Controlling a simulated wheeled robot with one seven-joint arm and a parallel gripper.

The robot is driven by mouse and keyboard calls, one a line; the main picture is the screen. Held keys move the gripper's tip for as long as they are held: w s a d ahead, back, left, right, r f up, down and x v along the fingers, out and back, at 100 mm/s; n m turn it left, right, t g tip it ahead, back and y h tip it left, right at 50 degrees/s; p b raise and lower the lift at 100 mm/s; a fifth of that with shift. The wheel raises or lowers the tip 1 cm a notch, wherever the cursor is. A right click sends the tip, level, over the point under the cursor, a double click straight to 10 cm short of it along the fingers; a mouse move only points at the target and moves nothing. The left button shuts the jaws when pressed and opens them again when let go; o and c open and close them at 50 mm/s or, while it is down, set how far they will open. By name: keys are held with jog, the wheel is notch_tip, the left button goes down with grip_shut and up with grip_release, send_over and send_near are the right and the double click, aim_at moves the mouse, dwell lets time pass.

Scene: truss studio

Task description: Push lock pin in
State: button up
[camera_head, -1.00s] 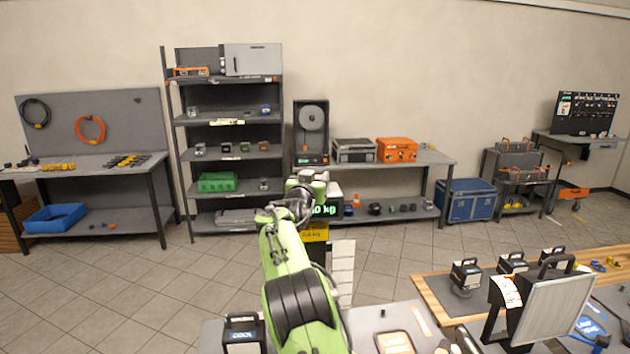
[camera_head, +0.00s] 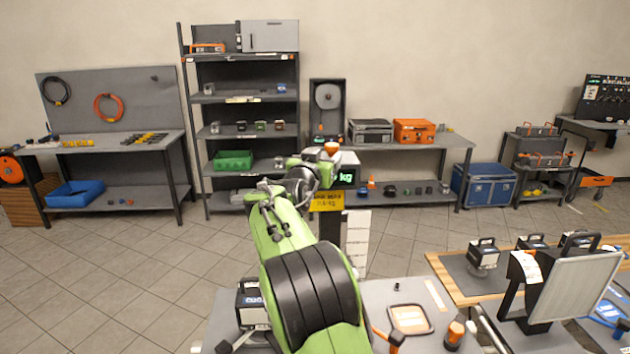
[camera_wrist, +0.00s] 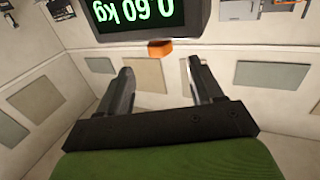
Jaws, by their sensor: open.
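No lock pin can be made out with certainty. A small orange block (camera_wrist: 158,47) shows in the wrist view just below the edge of a dark scale display (camera_wrist: 155,15), whose green figures read 0.60 kg upside down. My gripper (camera_wrist: 160,66) is open and empty. Its two fingers point toward the display, with the orange block beyond and between them, apparently apart from both. In the head view, my arm reaches the display (camera_head: 346,176) on a dark stand, and an orange piece (camera_head: 332,147) shows above it. The arm hides most of the gripper there.
Shelving (camera_head: 243,136) and a rear bench (camera_head: 455,141) line the wall. Tiled floor at left is clear.

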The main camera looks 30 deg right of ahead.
jog(key=b+v, duration=0.1)
jog(key=v, duration=0.5)
jog(key=shift+s+a, duration=0.2)
jog(key=s+a+f+n+g+y, duration=0.2)
jog(key=s+a+f, duration=0.4)
jog(key=s, duration=0.5)
jog(key=s+a+f+n+g+y, duration=0.2)
jog(key=s+a+f+n+y, duration=0.2)
jog(key=s, duration=0.8)
jog(key=s+a+f+n+g+y, duration=0.2)
jog(key=s+a+f+y, duration=0.5)
jog(key=s, duration=0.5)
notch_tip(320, 180, down, 3)
jog(key=shift+a+r+n, duration=0.2)
jog(key=shift+a+n, duration=0.6)
jog(key=shift+a, duration=0.3)
jog(key=shift+s, duration=0.15)
